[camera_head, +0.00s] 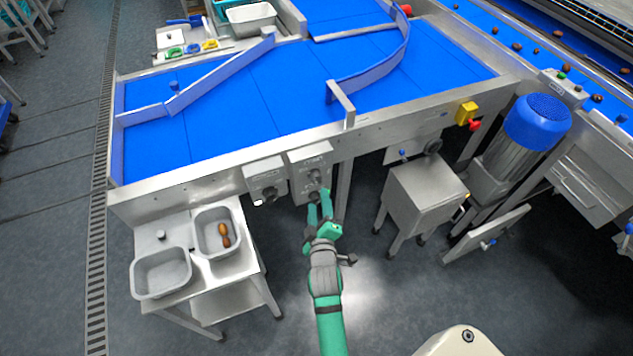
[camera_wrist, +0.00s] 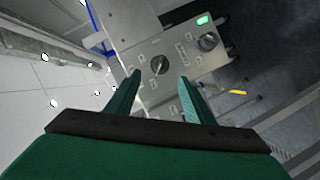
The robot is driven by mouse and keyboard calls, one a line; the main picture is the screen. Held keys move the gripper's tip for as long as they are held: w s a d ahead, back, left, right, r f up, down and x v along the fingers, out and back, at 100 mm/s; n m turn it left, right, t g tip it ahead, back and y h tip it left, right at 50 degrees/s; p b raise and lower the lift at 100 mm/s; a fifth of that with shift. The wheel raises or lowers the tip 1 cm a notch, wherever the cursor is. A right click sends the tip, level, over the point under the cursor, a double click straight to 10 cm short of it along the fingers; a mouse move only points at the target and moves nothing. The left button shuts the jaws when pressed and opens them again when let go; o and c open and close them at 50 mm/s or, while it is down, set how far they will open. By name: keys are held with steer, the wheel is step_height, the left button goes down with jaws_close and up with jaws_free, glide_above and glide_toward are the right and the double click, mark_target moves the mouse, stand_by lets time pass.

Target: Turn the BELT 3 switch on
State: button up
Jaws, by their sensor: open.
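A grey switch box (camera_head: 298,160) with two dark rotary knobs is fixed to the front of the sorting table; its panel also shows in the wrist view (camera_wrist: 180,55). Its lettering is too small to read, so I cannot tell which knob is BELT 3. My green gripper (camera_head: 319,201) is at the lower knob. In the wrist view my gripper (camera_wrist: 160,80) is open, and the nearer knob (camera_wrist: 160,65) appears between and just beyond its fingertips. The farther knob (camera_wrist: 208,42) is beside a lit green lamp (camera_wrist: 203,20). I cannot tell whether the fingers touch the knob.
Another grey control box (camera_head: 265,178) is just left of the switch box. A steel stand with two grey bins (camera_head: 162,273) is at the lower left, one holding brown dates (camera_head: 224,236). A steel cabinet (camera_head: 424,190) and a blue-capped motor (camera_head: 537,122) stand right.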

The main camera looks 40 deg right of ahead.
mark_target(316, 182)
steer(key=x, duration=1)
steer(key=shift+w+d+f, duration=0.1)
steer(key=shift+w, duration=0.05)
steer(key=c, duration=1)
